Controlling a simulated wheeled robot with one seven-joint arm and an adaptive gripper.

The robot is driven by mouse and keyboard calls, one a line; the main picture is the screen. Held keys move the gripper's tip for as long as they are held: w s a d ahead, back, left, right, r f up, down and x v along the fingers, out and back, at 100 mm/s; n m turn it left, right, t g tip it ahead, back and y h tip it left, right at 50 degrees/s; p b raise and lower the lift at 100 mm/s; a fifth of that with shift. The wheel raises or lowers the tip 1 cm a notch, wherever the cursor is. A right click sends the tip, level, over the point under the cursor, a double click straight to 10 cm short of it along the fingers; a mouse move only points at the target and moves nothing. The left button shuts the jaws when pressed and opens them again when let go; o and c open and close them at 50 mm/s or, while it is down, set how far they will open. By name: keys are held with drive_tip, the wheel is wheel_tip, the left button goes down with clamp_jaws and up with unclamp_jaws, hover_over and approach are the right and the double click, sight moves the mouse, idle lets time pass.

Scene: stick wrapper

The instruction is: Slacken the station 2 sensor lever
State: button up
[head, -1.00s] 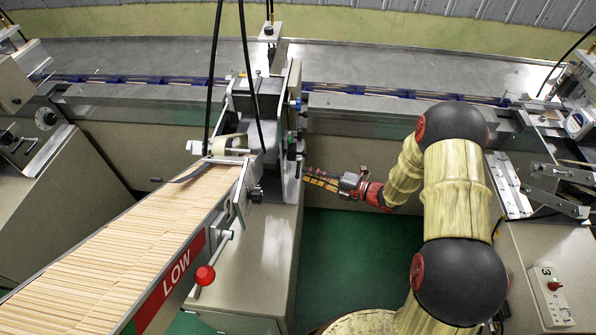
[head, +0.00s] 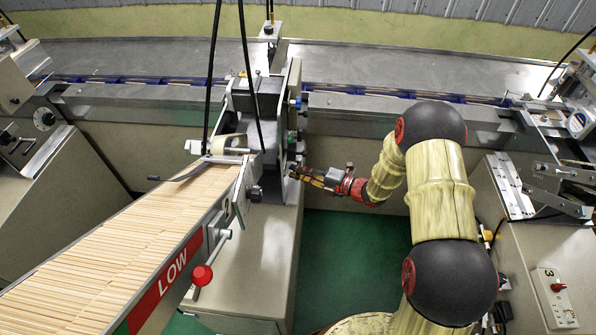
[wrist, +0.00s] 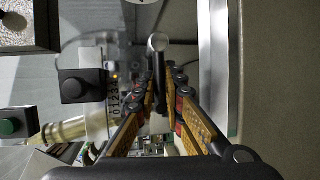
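The station 2 wrapper head (head: 262,115) stands at the head view's centre, with small dark knobs and fittings on its right side. My gripper (head: 296,172) is at that right side, pointing left, close to the machine. In the wrist view a lever with a pale round end (wrist: 158,42) lies ahead, its dark shank running between the fingertips. I take it for the sensor lever; the label is not readable. My gripper's fingers (wrist: 160,75) are apart, one on each side of the shank, with narrow gaps. In the head view the lever is too small to make out.
Black square-based knobs (wrist: 82,86) and a green button (wrist: 14,122) are left of the fingers in the wrist view. A metal edge (wrist: 213,75) runs along the right. The stick chute (head: 130,240) with its red knob (head: 202,275) is at lower left. Green floor (head: 345,250) is clear.

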drive_tip(key=shift+f, duration=0.15)
clamp_jaws()
idle(0.4)
wheel_tip(320, 180, down, 2)
drive_tip(key=n+t+y+b, duration=0.1)
drive_tip(key=n+b, duration=0.2)
drive_tip(key=shift+w+b, duration=0.15)
drive_tip(key=shift+b, duration=0.15)
drive_tip(key=n+b, duration=0.1)
drive_tip(key=f+n+y+b, duration=0.1)
drive_tip(key=n, duration=0.1)
drive_tip(key=w+n+t+b, duration=0.1)
drive_tip(key=shift+d+f+n+y+b, duration=0.15)
drive_tip(key=shift+f+n+y+b, duration=0.25)
drive_tip(key=n+b, duration=0.1)
drive_tip(key=n, duration=0.1)
drive_tip(key=w+n+y+b, duration=0.1)
drive_tip(key=n, duration=0.1)
drive_tip(key=shift+d+f+y+b, duration=0.1)
drive_tip(key=shift+f+y+b, duration=0.2)
drive_tip(key=shift+f+b, duration=0.1)
drive_tip(key=shift+w+d+f+n+g+y+b, duration=0.15)
drive_tip(key=shift+w+n+y+b, duration=0.15)
drive_tip(key=shift+n, duration=0.4)
drive_tip(key=shift+w+a+r+n+g+y+b, duration=0.1)
drive_tip(key=shift+w+n+g+y+b, duration=0.1)
drive_tip(key=shift+n+y+b, duration=0.35)
drive_tip(key=shift+w+d+f+n+g+y+b, duration=0.15)
drive_tip(key=shift+w+n+b, duration=0.1)
drive_tip(key=shift+n, duration=0.6)
